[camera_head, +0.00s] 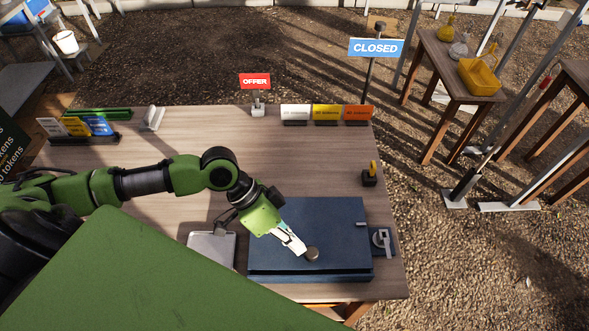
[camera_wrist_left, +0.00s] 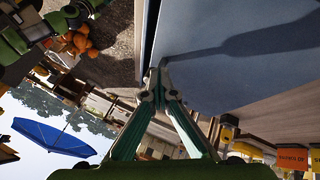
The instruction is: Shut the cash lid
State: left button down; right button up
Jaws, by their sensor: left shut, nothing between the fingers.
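The dark blue cash box (camera_head: 335,225) sits at the front right of the wooden counter. Its lid lies flat or nearly flat over the box; I cannot tell whether it is fully shut. A small round grey knob (camera_head: 312,254) is near the lid's front edge. My left gripper (camera_head: 302,249) is shut and empty, with its fingertips at the lid's front part beside the knob; contact is unclear. In the left wrist view its fingertips (camera_wrist_left: 157,88) are at the edge of the blue lid (camera_wrist_left: 225,60). My right gripper is not in view.
A grey metal plate (camera_head: 212,247) lies left of the box, and a small latch-like fitting (camera_head: 381,241) is on its right. A small black and yellow object (camera_head: 370,175) stands behind. Signs and coloured cards line the back; the counter's middle is mostly clear.

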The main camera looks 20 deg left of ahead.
pick_arm(q)
jog(key=shift+s+d+f, duration=0.1)
jog(key=shift+d+f, duration=0.05)
jog(key=shift+f, duration=0.1)
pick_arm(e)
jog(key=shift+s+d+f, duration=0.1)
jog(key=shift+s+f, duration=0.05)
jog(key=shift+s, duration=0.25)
